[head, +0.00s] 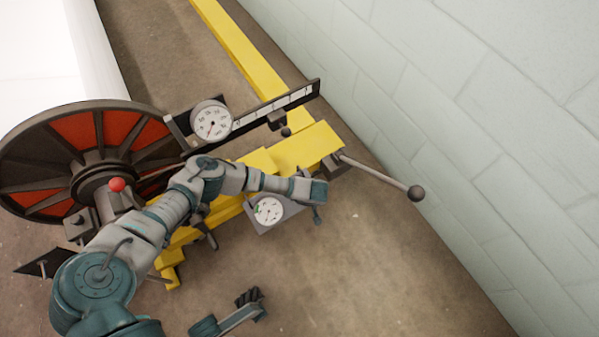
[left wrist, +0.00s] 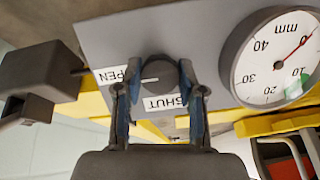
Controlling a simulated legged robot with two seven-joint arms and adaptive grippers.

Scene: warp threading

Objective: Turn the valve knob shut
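The valve knob (left wrist: 162,78) is a dark round knob on a grey panel (left wrist: 112,38), seen in the left wrist view. Its white line points left toward the OPEN label (left wrist: 117,74); the SHUT label (left wrist: 172,101) is below it. My left gripper (left wrist: 160,72) is open, with one finger on each side of the knob. A small gap seems to show at the left finger; contact on the right is unclear. In the head view my left gripper (head: 317,208) is at the panel's right end and hides the knob. My right gripper (head: 251,298) is low in the head view, away from the panel.
A dial gauge marked mm (left wrist: 275,57) sits beside the knob. In the head view, a yellow beam (head: 305,147), a ball-ended lever (head: 385,178), a larger dial (head: 211,122) and a red-and-black wheel (head: 75,135) surround the arm. A block wall (head: 450,110) stands at right.

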